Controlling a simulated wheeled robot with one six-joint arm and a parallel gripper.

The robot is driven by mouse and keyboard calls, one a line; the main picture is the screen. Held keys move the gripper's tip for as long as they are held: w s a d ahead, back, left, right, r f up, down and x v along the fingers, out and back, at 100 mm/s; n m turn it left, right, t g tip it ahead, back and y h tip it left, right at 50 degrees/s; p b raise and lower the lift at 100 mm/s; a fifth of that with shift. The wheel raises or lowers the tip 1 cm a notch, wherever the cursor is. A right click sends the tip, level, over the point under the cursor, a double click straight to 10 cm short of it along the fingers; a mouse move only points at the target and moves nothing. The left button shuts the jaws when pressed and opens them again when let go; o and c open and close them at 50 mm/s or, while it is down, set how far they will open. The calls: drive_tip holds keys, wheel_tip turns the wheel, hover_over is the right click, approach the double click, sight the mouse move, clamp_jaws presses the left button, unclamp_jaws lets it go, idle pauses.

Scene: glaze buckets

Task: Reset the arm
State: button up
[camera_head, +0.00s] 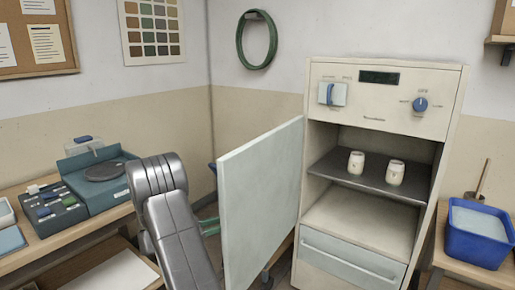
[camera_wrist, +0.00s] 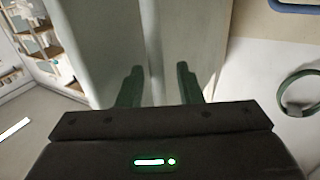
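My arm (camera_head: 172,215) rises in front of the left table in the head view. My gripper (camera_wrist: 158,82) shows in the wrist view with its two dark green fingers apart and a clear gap between them. Pale upright surfaces lie beyond the fingers, and I see nothing held. In the head view the gripper is mostly hidden behind my arm and the cabinet door; a small green part shows at the door's left edge. The cream cabinet (camera_head: 385,108) has its door (camera_head: 258,205) swung open to the left.
Two white cups (camera_head: 356,162) (camera_head: 396,172) stand on the cabinet's dark shelf (camera_head: 335,167). A table (camera_head: 40,250) with a blue-grey device (camera_head: 100,180) is at left. A blue tub (camera_head: 475,245) stands at right. A green ring (camera_head: 257,40) hangs on the wall.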

drive_tip(key=shift+x, duration=1)
